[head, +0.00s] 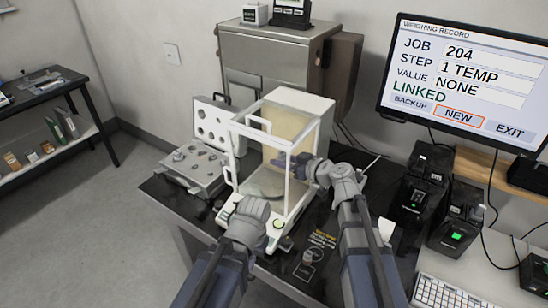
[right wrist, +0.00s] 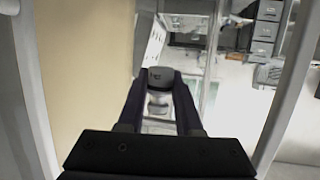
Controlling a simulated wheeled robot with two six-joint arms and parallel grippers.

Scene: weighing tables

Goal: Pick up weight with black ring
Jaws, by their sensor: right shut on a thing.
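My right gripper (head: 284,163) is at the balance (head: 316,109), its fingers reaching in through the side of the glass chamber. In the right wrist view its fingers (right wrist: 160,86) are shut on a small grey weight (right wrist: 160,77) with a dark top; whether it has a black ring cannot be told. My left gripper (head: 248,222) is at the front left of the balance; its fingertips are hidden behind the hand. A small weight-like piece (head: 308,257) stands on a dark marked pad at the table front.
An open weight case (head: 192,172) with several pieces stands left of the balance. The balance's glass frame closely surrounds my right gripper. Black devices (head: 427,180), a keyboard (head: 450,290) and a monitor reading "1 TEMP" (head: 467,80) are at the right.

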